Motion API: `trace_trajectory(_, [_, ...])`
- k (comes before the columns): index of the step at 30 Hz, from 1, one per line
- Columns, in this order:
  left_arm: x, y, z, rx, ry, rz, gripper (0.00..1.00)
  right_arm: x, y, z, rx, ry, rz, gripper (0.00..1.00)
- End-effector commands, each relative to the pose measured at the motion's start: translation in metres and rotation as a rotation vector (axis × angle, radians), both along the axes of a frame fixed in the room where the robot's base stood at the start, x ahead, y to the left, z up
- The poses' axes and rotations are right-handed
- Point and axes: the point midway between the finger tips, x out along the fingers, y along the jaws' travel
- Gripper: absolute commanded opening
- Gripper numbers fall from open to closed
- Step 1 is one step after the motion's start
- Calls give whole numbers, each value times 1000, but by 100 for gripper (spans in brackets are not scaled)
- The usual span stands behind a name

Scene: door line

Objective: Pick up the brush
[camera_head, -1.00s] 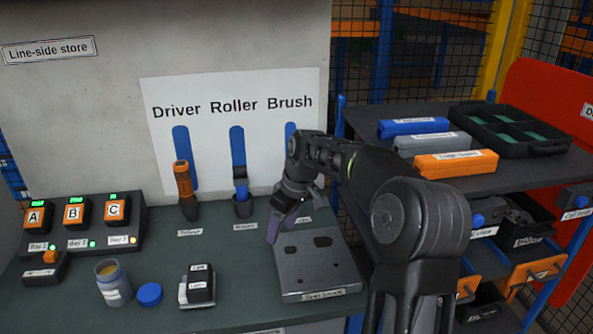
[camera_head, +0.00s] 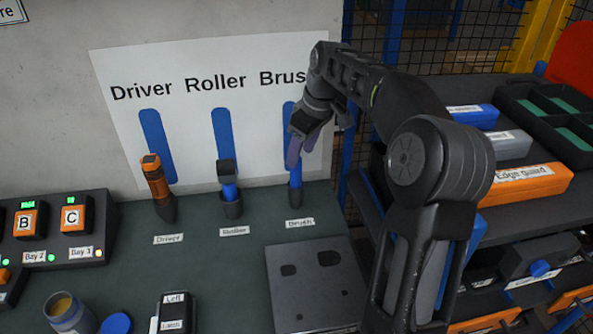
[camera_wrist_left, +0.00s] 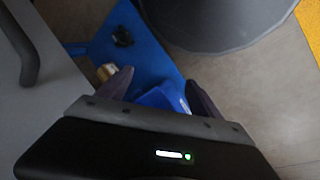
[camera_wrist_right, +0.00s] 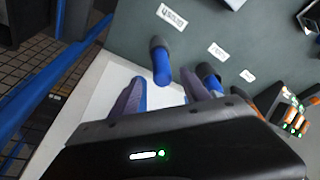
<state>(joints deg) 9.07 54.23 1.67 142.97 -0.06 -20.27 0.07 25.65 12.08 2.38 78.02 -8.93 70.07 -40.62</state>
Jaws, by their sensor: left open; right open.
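The brush (camera_head: 296,190) stands upright at the back of the bench, its blue handle rising from a dark cup-like base behind the "Brush" label. It also shows in the right wrist view (camera_wrist_right: 161,66), just beyond the fingertips. My right gripper (camera_head: 298,153) is open above the brush, its fingers around or just in front of the handle's top; the head view does not tell which. In the right wrist view the open fingers (camera_wrist_right: 162,93) hold nothing. My left gripper (camera_wrist_left: 160,92) is open over the floor area, out of the head view.
The roller (camera_head: 230,190) and the orange driver (camera_head: 157,185) stand left of the brush. A grey plate (camera_head: 315,285) lies in front of it. A shelf with an orange box (camera_head: 520,185) is at right. A blue surface (camera_wrist_left: 135,45) lies below my left gripper.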

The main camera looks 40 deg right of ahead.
Motion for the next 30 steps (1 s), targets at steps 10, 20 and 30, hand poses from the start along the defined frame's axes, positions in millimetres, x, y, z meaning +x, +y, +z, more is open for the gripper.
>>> trace_trajectory(10, [0,0,0,0,0,0,75,0,0,-1,1,0,0,54])
trace_trajectory(20, [0,0,2,1,1,1,75,7,3,-25,1,0,0,54])
trace_trajectory(30, [-1,0,4,1,1,1,75,8,4,-30,1,2,1,54])
